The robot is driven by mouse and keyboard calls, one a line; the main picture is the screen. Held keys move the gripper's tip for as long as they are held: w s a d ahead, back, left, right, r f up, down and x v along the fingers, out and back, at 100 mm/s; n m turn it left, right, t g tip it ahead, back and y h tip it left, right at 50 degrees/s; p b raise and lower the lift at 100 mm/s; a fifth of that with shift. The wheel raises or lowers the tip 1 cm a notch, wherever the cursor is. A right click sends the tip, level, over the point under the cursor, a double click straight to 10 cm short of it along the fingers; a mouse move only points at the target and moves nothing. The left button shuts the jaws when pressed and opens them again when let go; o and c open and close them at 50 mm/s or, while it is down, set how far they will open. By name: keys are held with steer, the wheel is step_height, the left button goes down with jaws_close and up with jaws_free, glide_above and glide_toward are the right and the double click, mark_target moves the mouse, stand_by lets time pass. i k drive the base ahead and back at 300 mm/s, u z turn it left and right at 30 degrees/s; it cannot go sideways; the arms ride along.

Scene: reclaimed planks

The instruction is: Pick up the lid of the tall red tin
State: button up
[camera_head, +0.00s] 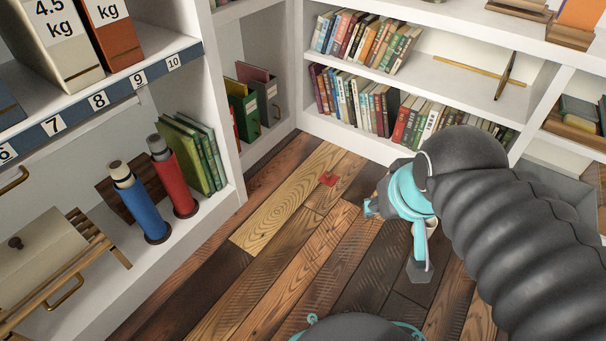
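A tall red tin (176,184) stands upright on the lower shelf at the left. Its dark grey top (158,145) looks like a lid sitting on it. My gripper (394,238) is over the floor at centre right, well to the right of the tin and apart from it. Its two turquoise and grey fingers look spread, with bare floor between them. I see nothing held, though my arm's dark sleeve hides part of the view behind it.
A blue tin (142,212) with a cream and dark top stands just left of the red tin. Green books (197,155) stand close behind it. Bookshelves line the back; the floor between is mostly clear.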

mark_target(328, 179)
steer(key=i, duration=1.05)
steer(key=z, duration=0.6)
